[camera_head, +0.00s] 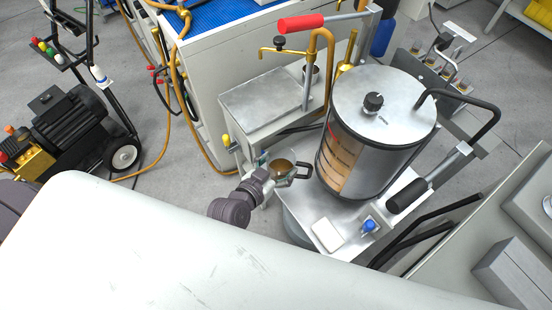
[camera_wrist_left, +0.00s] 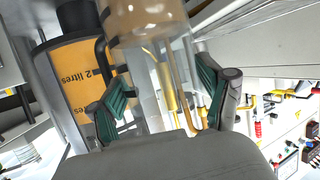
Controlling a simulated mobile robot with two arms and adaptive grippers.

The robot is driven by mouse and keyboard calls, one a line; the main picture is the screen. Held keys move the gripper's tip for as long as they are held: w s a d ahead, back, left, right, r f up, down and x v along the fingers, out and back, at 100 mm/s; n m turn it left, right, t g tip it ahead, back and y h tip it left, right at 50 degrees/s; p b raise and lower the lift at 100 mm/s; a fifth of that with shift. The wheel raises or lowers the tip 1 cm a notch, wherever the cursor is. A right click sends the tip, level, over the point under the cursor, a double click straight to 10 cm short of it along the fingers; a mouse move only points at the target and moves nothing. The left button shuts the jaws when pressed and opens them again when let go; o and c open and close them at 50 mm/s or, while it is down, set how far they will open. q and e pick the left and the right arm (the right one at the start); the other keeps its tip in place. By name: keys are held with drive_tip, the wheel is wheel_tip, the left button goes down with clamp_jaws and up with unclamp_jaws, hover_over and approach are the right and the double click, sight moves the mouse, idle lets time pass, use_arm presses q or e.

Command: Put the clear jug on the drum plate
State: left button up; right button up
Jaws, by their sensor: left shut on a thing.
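The clear jug (camera_head: 281,166) shows in the head view as a small see-through vessel with brownish contents and a dark handle on its right. My left gripper (camera_head: 264,172) is shut on it, left of the big metal drum (camera_head: 400,160). In the left wrist view the clear jug (camera_wrist_left: 150,88) stands between the green-padded fingers of my left gripper (camera_wrist_left: 163,98). The silver drum plate (camera_head: 335,212) lies under the drum, with its bare front part in view. The jug is beside the drum; its exact height over the plate is unclear. My right gripper is not in view.
A white pad (camera_head: 327,234) and a blue-topped piece (camera_head: 369,226) occupy the plate's front. A grey metal box (camera_head: 268,103) and brass pipe (camera_head: 328,55) stand behind the jug. A black-handled lever (camera_head: 407,195) sticks out at the drum's right.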

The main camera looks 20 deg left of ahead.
use_arm(q)
drive_tip(key=shift+w+a+f+b, duration=0.5)
drive_tip(key=shift+w+a+f, duration=0.1)
drive_tip(key=shift+w+f, duration=0.85)
drive_tip(key=shift+w+a+f+b, duration=0.5)
drive_tip(key=shift+w+f, duration=0.7)
drive_tip(key=shift+f, duration=0.4)
drive_tip(key=shift+w+a+f+b, duration=0.45)
drive_tip(key=shift+w+a+f, duration=0.2)
drive_tip(key=shift+w+f, duration=0.8)
drive_tip(key=shift+s+f, duration=0.1)
drive_tip(key=shift+s, duration=0.05)
drive_tip(key=shift+f, duration=0.2)
drive_tip(key=o, duration=1.2)
drive_tip(key=shift+c, duration=0.2)
